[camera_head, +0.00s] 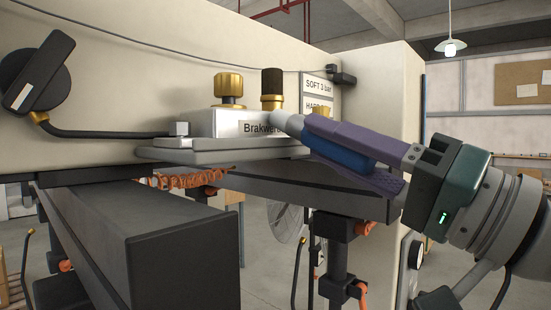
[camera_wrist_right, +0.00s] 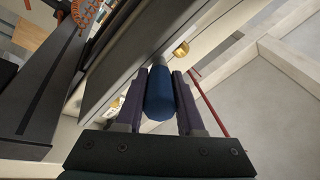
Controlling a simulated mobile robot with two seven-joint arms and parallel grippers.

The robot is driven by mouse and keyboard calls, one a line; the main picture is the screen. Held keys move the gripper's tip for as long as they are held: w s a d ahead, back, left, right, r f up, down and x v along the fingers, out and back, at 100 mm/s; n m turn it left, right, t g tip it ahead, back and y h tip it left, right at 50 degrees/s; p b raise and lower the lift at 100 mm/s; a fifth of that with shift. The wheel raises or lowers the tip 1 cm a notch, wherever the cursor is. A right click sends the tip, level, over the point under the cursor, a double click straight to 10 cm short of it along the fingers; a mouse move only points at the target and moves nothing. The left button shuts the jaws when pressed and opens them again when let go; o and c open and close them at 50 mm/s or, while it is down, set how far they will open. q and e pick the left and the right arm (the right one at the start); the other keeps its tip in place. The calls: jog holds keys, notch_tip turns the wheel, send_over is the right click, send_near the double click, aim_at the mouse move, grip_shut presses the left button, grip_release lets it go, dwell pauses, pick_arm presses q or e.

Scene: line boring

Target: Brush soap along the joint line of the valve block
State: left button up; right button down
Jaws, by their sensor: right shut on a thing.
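The valve block (camera_head: 208,124) is a pale metal block with a partly covered "Brakwer…" label, on a grey plate (camera_head: 180,154). A brass knob (camera_head: 229,88) and a black-topped brass fitting (camera_head: 272,85) stand on it. My right gripper (camera_head: 312,138) has purple fingers, shut on the brush's blue handle (camera_head: 345,158); the handle also shows between the fingers in the wrist view (camera_wrist_right: 160,98). The brush's pale front end (camera_head: 291,122) points left at the block's right end; I cannot tell whether it touches. Bristles and soap are not clear. My left gripper is not in view.
A big cream machine body (camera_head: 130,70) rises behind the block, with "SOFT 3 bar" sign (camera_head: 318,85) at right. A black lever with a hose (camera_head: 36,80) is at left. A long dark beam (camera_head: 180,255) lies below. Open room lies right.

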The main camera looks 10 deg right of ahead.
dwell(0.4)
jog(key=shift+s+a+r+p, duration=0.2)
jog(key=shift+s+a+p, duration=0.1)
jog(key=shift+a+p, duration=0.25)
jog(key=shift+s+a+p, duration=0.55)
jog(key=shift+s+p, duration=0.05)
jog(key=shift+p, duration=0.15)
jog(key=shift+s+a+f+p, duration=0.15)
jog(key=shift+s+a+p, duration=0.5)
jog(key=shift+a, duration=0.25)
